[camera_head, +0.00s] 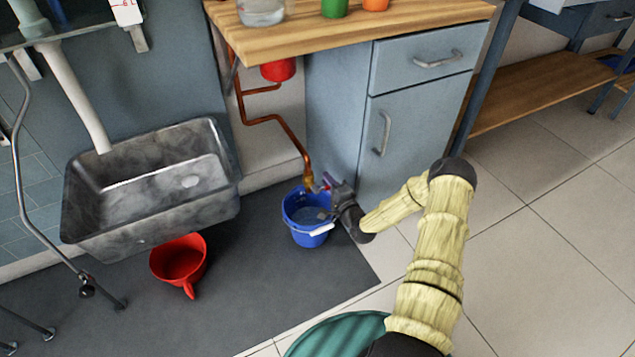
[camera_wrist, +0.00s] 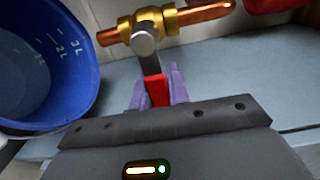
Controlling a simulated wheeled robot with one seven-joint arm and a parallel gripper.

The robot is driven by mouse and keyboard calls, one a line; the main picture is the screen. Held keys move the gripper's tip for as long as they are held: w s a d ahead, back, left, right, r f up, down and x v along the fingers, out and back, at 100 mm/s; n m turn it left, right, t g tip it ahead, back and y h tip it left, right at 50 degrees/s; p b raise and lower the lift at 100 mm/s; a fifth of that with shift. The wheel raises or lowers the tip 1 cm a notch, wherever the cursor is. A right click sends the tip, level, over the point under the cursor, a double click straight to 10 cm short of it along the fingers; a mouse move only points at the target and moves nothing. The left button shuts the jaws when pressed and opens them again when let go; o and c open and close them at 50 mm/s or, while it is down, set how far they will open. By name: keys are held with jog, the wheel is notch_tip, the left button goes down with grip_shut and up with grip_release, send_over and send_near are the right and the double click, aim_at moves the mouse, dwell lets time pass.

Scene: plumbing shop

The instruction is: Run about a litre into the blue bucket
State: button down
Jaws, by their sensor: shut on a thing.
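The blue bucket (camera_head: 302,236) stands on the dark mat under the end of the copper pipe. In the wrist view the bucket (camera_wrist: 82,45) shows litre marks on its inner wall. A greyish surface shows inside it in the head view; I cannot tell how much water it holds. The brass tap (camera_wrist: 188,16) has a lever with a red grip (camera_wrist: 157,92), lying roughly crosswise to the pipe. My gripper (camera_wrist: 154,88) is shut on this red grip, its purple fingers on both sides; it also shows beside the bucket in the head view (camera_head: 328,184). No stream is visible at the outlet.
A grey sink (camera_head: 150,225) stands left of the bucket, with a red jug (camera_head: 180,262) on the mat before it. A grey cabinet (camera_head: 410,130) is close behind my gripper. Tiled floor to the right is clear.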

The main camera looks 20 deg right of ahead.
jog(key=shift+a, duration=0.15)
dwell(0.3)
jog(key=c, duration=1.3)
grip_release()
jog(key=shift+c, duration=0.2)
jog(key=shift+s, duration=0.15)
jog(key=p+v, duration=0.6)
jog(key=v, duration=1.1)
jog(key=shift+p, duration=0.35)
